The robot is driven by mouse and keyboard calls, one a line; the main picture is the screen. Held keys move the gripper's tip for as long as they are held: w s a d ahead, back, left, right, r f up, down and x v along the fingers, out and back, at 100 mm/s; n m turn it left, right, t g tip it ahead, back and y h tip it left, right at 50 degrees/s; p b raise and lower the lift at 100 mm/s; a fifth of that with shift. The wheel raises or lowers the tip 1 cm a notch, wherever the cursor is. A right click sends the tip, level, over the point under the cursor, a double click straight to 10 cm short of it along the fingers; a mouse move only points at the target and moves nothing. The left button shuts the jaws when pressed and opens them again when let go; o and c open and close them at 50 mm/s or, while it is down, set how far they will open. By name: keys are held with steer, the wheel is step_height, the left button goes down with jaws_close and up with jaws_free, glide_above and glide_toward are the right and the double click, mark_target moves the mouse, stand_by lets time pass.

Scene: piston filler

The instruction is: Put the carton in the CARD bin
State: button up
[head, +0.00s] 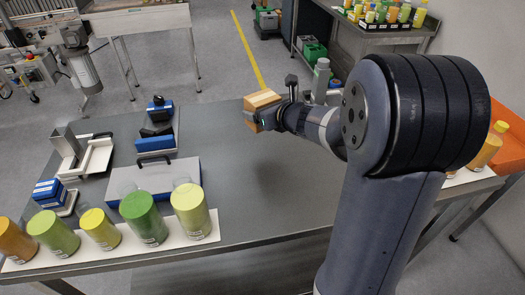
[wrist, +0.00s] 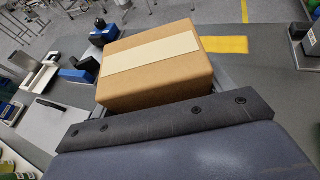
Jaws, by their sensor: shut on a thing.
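The carton (wrist: 158,80) is a brown cardboard box with a pale strip along its top. In the wrist view it sits just beyond the dark edge of my gripper (wrist: 165,118), which is shut on it. In the head view the carton (head: 262,100) is small, held above the far edge of the grey table, at the end of my gripper (head: 262,118). My arm hides part of the table's right side. I cannot make out a bin marked CARD in either view.
Several green, yellow and orange bottles (head: 145,218) stand along the table's front left. Blue and black devices (head: 155,140) and a metal fixture (head: 85,152) stand at left. An orange tray (head: 508,140) is at far right. The table's middle (head: 270,190) is clear. Green bins (head: 313,50) sit under the back bench.

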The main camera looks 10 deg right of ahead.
step_height(320, 180, down, 10)
steer(key=b, duration=0.2)
steer(key=shift+r+b, duration=0.1)
steer(key=shift+b, duration=0.3)
steer(key=shift+f, duration=0.2)
steer(key=o, duration=1)
steer(key=shift+r, duration=0.2)
